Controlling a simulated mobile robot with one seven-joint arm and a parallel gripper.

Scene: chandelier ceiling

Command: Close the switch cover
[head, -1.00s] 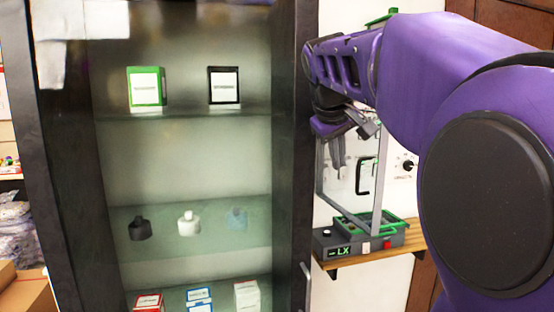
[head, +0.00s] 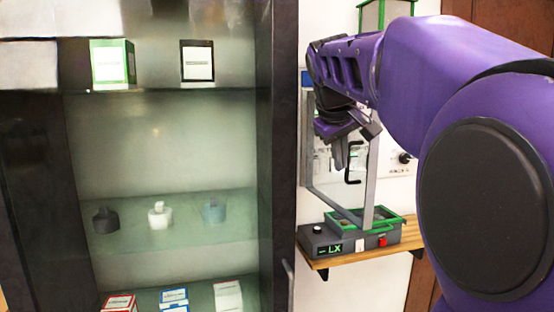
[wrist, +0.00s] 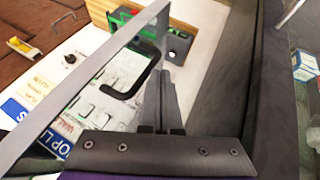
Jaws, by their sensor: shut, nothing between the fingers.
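The switch cover is a clear panel in a grey frame (head: 371,190) with a black handle (head: 353,162). It stands raised, nearly upright, over a dark box (head: 320,241) with a green-rimmed top (head: 398,219) and a red switch (head: 383,241). The wrist view shows the cover's grey bar (wrist: 85,75), the handle (wrist: 134,88) and the box's green rim (wrist: 122,17). My gripper (head: 339,168) is shut and empty, fingers pointing down, just left of the handle. It also shows in the wrist view (wrist: 160,72), right of the handle. I cannot tell whether it touches the cover.
The box sits on a small wooden shelf (head: 325,263) on a white wall. A dark-framed cabinet (head: 277,150) with boxes and bottles stands close on the left. A black knob (head: 404,158) is on the wall at right. A brown door (head: 424,270) is beyond it.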

